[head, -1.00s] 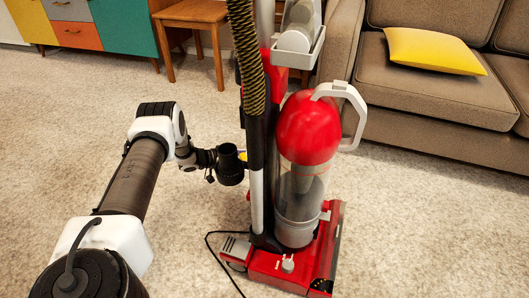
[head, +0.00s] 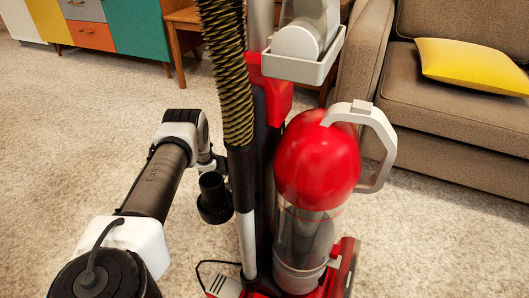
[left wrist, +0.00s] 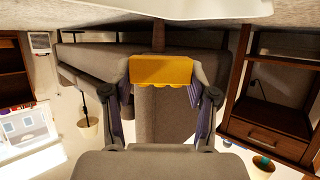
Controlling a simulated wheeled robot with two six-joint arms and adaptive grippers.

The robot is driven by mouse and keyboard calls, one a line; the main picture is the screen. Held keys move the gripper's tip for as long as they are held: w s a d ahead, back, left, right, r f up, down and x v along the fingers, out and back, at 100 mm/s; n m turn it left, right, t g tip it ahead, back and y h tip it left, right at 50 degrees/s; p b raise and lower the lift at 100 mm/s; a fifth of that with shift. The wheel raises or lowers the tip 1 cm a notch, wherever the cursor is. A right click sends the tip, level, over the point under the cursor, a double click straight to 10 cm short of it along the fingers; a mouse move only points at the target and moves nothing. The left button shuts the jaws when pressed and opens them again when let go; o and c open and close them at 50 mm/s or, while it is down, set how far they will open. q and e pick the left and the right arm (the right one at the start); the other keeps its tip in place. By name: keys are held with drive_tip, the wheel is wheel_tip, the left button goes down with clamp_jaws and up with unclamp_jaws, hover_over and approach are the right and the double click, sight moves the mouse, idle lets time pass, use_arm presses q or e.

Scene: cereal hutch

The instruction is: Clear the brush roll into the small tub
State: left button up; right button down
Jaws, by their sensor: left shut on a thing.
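My left gripper (left wrist: 163,80) shows in the left wrist view, its two fingers closed on either side of a yellow-orange piece (left wrist: 161,70) with a scalloped edge. I cannot tell whether this is the brush roll. In the head view my left arm reaches toward the vacuum; its dark wrist (head: 212,197) is beside the hose, and its fingers are hidden behind the vacuum. No separate brush roll is recognisable. I cannot make out a small tub with certainty. My right gripper is not in view.
A red upright vacuum (head: 317,165) with a ribbed hose (head: 224,75) stands close in front. A light grey tray (head: 308,66) on it holds a clear container. A brown sofa (head: 455,140) with a yellow cushion (head: 475,66) is at right. Carpet at left is clear.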

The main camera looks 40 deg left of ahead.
use_arm(q)
drive_tip(key=o, duration=0.9)
drive_tip(key=shift+o, duration=0.2)
drive_tip(key=v, duration=1.2)
drive_tip(key=shift+s+f, duration=0.1)
